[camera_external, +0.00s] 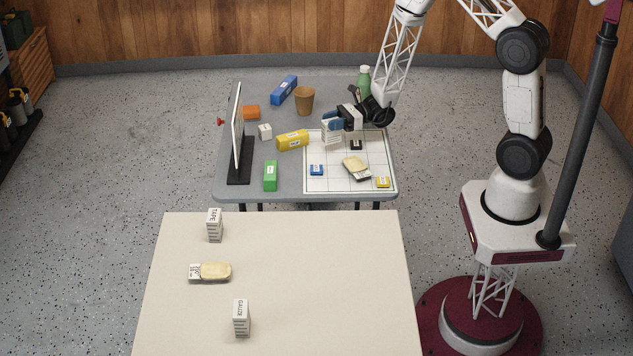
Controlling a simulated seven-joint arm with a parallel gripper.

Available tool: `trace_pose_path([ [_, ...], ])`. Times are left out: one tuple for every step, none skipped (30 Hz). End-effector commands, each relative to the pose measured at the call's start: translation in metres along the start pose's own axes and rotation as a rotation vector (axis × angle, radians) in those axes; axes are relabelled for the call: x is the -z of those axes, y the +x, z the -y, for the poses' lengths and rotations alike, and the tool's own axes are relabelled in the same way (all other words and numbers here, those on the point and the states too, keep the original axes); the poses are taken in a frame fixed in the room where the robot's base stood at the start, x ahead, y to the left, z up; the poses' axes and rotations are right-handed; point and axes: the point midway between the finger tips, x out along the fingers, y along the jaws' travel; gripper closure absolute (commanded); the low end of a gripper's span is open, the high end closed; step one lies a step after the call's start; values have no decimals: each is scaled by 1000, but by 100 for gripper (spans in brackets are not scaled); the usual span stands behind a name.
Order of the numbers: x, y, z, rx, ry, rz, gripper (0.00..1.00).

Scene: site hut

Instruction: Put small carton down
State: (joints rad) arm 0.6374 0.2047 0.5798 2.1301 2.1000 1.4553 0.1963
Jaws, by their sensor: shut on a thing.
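My gripper (341,122) is over the far grey table, at the upper left part of the white grid board (318,178). It is shut on a small white carton (328,133) with dark print, which looks upright. I cannot tell whether the carton's base touches the board or hangs just above it. My fingers hide part of the carton.
A yellow box (292,140) lies close left of the carton. On the board are a blue block (316,169), a tan-topped pack (356,168), a yellow block (383,182) and a black block (356,145). A green bottle (363,80) and brown cup (304,100) stand behind.

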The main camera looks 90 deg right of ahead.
Motion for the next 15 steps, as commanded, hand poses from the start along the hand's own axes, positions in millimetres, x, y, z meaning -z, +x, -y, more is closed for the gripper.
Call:
trace_pose_path([
  [1,6,6,-1,0,0,85],
  [2,9,9,-1,-1,0,85],
  [2,12,12,-1,-1,-1,85],
  [2,15,14,0,-1,-1,85],
  [3,17,16,0,-1,-1,85],
  [3,19,18,0,-1,-1,85],
  [3,20,20,0,0,-1,85],
  [3,22,21,0,0,-1,85],
  [4,23,22,0,0,-1,85],
  [4,23,22,0,0,-1,85],
  [4,24,23,0,0,-1,85],
  [4,24,23,0,0,-1,85],
  [4,24,23,0,0,-1,85],
  [3,24,23,0,0,-1,85],
  [3,24,23,0,0,-1,85],
])
